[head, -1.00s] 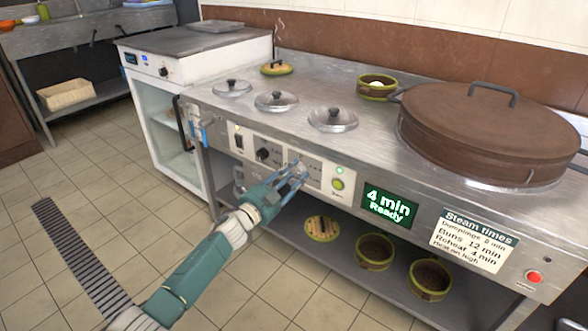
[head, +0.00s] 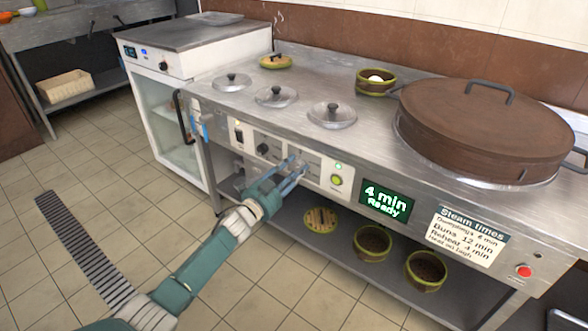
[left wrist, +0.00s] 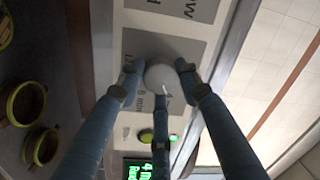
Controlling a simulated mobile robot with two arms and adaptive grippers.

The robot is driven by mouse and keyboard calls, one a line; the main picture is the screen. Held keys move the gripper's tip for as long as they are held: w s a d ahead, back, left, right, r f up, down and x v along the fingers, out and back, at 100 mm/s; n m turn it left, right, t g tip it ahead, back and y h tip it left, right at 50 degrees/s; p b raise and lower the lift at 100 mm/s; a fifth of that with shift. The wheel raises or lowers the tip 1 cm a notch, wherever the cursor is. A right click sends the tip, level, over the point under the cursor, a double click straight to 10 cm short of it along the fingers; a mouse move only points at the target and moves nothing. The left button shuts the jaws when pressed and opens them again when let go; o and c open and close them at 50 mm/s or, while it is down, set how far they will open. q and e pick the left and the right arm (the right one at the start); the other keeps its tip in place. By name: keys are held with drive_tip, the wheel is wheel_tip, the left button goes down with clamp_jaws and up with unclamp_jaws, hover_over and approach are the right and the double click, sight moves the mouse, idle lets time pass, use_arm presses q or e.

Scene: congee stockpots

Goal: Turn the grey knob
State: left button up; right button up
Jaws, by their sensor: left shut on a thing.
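The grey knob (left wrist: 160,74) is a round, light grey dial on a grey label plate of the front panel. It has a white pointer mark on its face, near the lower finger in the left wrist view. My left gripper (left wrist: 158,86) has its three fingers around the knob and is shut on it. In the head view my left gripper (head: 295,170) is at the panel, left of the lit green button (head: 336,180), and its fingers mostly hide the knob. My right gripper is not in view.
A black knob (head: 263,149) and a switch (head: 239,136) sit left on the same panel. A green display (head: 384,201) reads "4 min Ready". A red button (head: 524,271) is far right. Bowls (head: 372,243) stand on the shelf below; lidded pots (head: 332,115) are on top.

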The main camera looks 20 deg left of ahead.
use_arm(q)
drive_tip(key=shift+a, duration=0.25)
drive_tip(key=o, duration=1.1)
drive_tip(key=shift+o, duration=0.2)
drive_tip(key=shift+f, duration=0.1)
drive_tip(key=shift+s, duration=0.1)
drive_tip(key=v, duration=1.1)
drive_tip(key=shift+s, duration=0.4)
drive_tip(key=shift+a, duration=0.1)
